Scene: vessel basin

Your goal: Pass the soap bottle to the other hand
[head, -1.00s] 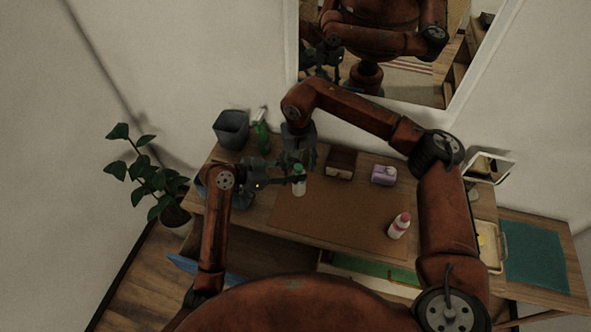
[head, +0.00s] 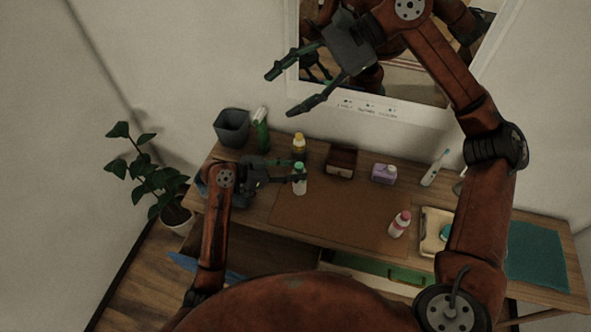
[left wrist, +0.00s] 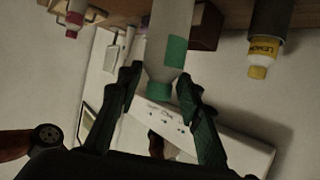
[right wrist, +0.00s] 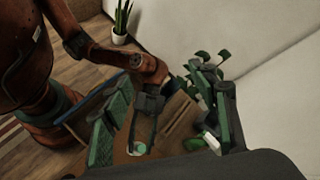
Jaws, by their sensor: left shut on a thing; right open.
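The soap bottle is pale and translucent with a green cap; I take it to be the bottle (head: 299,187) at my left gripper in the head view. My left gripper (head: 299,171) is shut on it near the cap. In the left wrist view, which is upside down, the bottle (left wrist: 170,40) shows a green label and sits between the fingers. Whether its base touches the table I cannot tell. My right gripper (head: 284,92) is open and empty, high up in front of the mirror. In the right wrist view its fingers are spread, with a green cap (right wrist: 140,147) visible far below.
A yellow-capped bottle (head: 299,145) stands just behind the held bottle. A green bottle (head: 261,130) and grey bin (head: 232,127) are at back left. The brown mat's middle (head: 340,208) is clear.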

